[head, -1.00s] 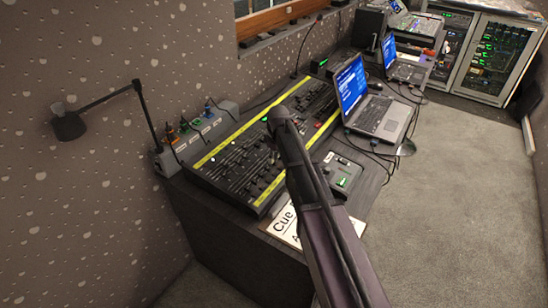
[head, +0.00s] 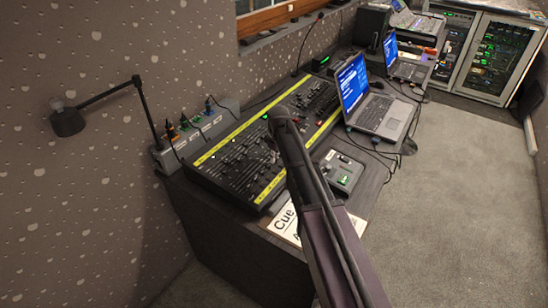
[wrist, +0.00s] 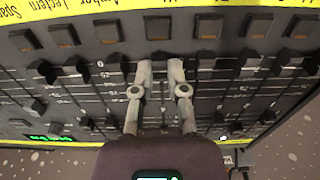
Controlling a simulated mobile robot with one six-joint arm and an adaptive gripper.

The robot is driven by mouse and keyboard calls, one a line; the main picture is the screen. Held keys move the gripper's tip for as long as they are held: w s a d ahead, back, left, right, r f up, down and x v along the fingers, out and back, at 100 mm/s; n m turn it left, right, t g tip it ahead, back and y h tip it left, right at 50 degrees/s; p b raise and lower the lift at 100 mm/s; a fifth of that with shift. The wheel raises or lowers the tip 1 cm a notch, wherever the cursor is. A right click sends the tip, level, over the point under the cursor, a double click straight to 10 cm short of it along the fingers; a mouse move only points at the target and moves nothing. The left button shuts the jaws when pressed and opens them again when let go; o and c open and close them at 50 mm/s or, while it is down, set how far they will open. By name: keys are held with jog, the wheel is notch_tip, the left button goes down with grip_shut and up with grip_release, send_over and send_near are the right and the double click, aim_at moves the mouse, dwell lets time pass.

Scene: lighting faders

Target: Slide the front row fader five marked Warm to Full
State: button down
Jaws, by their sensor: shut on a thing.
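The lighting desk (head: 232,160) is a long black panel with rows of faders and yellow label strips. My gripper (wrist: 160,66) is over one fader row in the wrist view, its two pale fingers shut on a small dark fader cap between their tips. The label in line with my gripper is not legible. In the head view my arm hides the gripper's tip.
Other fader caps (wrist: 77,66) stand close on both sides of my fingers, and a row of square black buttons (wrist: 208,27) lies beyond the tips. A laptop (head: 372,100), a small control box (head: 340,172) and a Cue sign (head: 283,222) sit by the desk.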

aim_at(261, 155)
jog(key=shift+w+a, duration=0.1)
jog(key=shift+w+a+r+p, duration=0.15)
jog(key=shift+w+a, duration=0.75)
jog(key=shift+a, duration=0.25)
jog(key=shift+w+a+r+p, duration=0.15)
jog(key=shift+w+a, duration=0.75)
jog(key=shift+a, duration=0.25)
jog(key=c, duration=0.9)
grip_release()
jog(key=shift+s, duration=0.1)
jog(key=shift+r+p, duration=1.25)
jog(key=shift+f, duration=0.25)
